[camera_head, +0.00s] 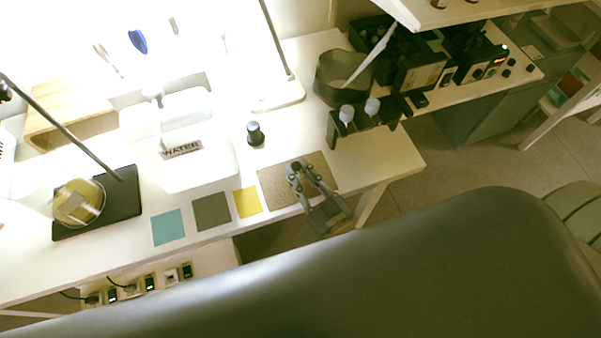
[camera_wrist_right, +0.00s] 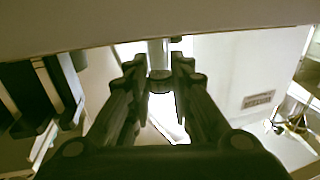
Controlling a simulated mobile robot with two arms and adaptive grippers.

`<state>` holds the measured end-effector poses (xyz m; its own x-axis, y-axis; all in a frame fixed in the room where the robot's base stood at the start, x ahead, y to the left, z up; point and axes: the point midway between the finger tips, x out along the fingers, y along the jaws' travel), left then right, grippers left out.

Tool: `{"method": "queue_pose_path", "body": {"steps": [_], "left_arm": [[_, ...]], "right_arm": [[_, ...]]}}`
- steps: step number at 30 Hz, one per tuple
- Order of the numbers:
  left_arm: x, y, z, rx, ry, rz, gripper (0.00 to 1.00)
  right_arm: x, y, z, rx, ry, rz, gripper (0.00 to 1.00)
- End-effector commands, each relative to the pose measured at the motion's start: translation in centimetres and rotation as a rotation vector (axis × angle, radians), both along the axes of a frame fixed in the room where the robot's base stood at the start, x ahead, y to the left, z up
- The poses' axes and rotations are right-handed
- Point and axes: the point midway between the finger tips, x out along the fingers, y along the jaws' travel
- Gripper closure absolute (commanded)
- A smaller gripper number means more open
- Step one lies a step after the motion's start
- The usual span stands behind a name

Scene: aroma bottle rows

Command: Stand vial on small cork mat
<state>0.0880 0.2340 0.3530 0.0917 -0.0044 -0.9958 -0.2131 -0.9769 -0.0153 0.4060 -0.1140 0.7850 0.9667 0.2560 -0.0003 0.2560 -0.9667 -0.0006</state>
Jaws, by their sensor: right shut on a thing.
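My right gripper (camera_head: 300,170) is over the small cork mat (camera_head: 272,186) at the front right of the white table. In the right wrist view its two fingers (camera_wrist_right: 160,82) are closed on the vial (camera_wrist_right: 158,53), which shows a pale, shiny upper part and a dark band between the fingertips. In the head view the vial cannot be made out at the fingertips. Whether its base touches the mat cannot be told. The left gripper is not in view.
Yellow (camera_head: 247,202), grey-brown (camera_head: 211,211) and teal (camera_head: 168,228) mats lie left of the cork mat. A dark bottle (camera_head: 255,134) stands behind. A white WATER container (camera_head: 198,170) and a dark rack with pale-topped bottles (camera_head: 360,122) are nearby.

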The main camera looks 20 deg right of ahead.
Motion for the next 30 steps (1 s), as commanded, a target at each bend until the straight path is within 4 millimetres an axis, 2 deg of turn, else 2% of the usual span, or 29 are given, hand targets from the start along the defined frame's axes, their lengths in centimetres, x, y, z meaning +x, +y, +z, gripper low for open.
{"method": "queue_pose_path", "body": {"steps": [5, 6, 8, 20, 23, 30], "left_arm": [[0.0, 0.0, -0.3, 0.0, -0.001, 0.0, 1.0], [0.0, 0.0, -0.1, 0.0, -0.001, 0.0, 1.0], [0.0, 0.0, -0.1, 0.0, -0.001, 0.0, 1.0], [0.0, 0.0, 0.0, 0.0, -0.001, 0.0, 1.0], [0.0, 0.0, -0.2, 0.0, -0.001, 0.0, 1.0], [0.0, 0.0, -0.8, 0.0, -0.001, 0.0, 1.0]], "right_arm": [[0.0, 0.0, -0.4, 0.0, 0.0, 0.0, 0.98], [0.0, 0.0, -0.3, 0.0, 0.0, 0.0, 0.71], [0.0, 0.0, -0.3, 0.0, 0.0, 0.0, 0.6], [-0.2, -0.1, 0.0, -0.001, 0.002, 0.0, 0.6], [-1.5, -0.4, -0.2, -0.001, 0.004, 0.0, 0.6], [-6.3, -1.7, -0.2, -0.002, 0.006, 0.0, 0.6]]}}
